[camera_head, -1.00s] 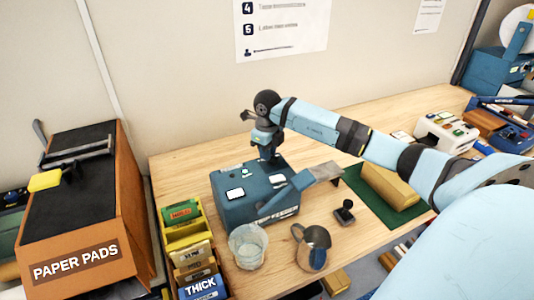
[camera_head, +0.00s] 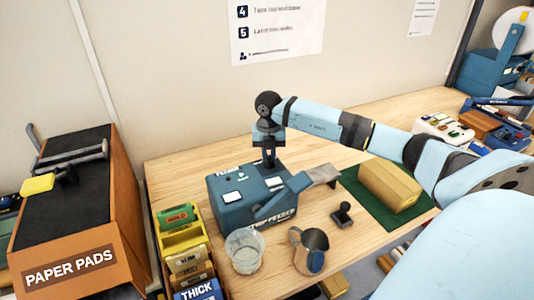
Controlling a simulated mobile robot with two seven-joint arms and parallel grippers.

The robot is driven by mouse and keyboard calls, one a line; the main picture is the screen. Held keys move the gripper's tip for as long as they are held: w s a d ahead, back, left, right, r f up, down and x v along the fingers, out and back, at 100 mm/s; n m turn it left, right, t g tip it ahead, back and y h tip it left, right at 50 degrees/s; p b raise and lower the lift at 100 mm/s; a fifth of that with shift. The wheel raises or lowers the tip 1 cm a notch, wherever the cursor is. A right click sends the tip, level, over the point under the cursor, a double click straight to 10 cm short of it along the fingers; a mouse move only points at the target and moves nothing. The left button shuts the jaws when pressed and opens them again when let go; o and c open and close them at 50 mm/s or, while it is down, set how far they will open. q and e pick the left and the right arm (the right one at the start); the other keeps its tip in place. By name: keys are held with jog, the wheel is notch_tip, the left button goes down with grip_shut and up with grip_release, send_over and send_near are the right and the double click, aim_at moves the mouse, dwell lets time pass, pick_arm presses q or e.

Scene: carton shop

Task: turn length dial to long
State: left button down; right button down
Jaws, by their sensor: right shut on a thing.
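The blue strip feeder (camera_head: 237,210) stands on the wooden bench, with small white labels and buttons on its top. The length dial cannot be made out; it seems to be hidden under my right gripper (camera_head: 268,163). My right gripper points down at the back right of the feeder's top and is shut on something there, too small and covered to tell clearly. My left gripper is not in view.
A clear cup (camera_head: 244,252) and a metal jug (camera_head: 309,250) stand in front of the feeder. A black stamp (camera_head: 343,213) and a cardboard box (camera_head: 389,185) on a green mat (camera_head: 365,205) are to the right. The paper pads box (camera_head: 82,225) stands left.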

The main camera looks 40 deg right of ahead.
jog(key=shift+s+d+r+m, duration=0.1)
jog(key=shift+s+m, duration=0.05)
jog(key=shift+m, duration=0.85)
jog(key=shift+s+d+m, duration=0.1)
jog(key=shift+m, duration=0.9)
jog(key=c, duration=1.1)
grip_release()
jog(key=shift+c, duration=0.2)
notch_tip(320, 180, up, 14)
jog(key=b, duration=0.1)
jog(key=shift+b, duration=0.35)
jog(key=shift+s+f, duration=0.1)
jog(key=shift+f, duration=0.1)
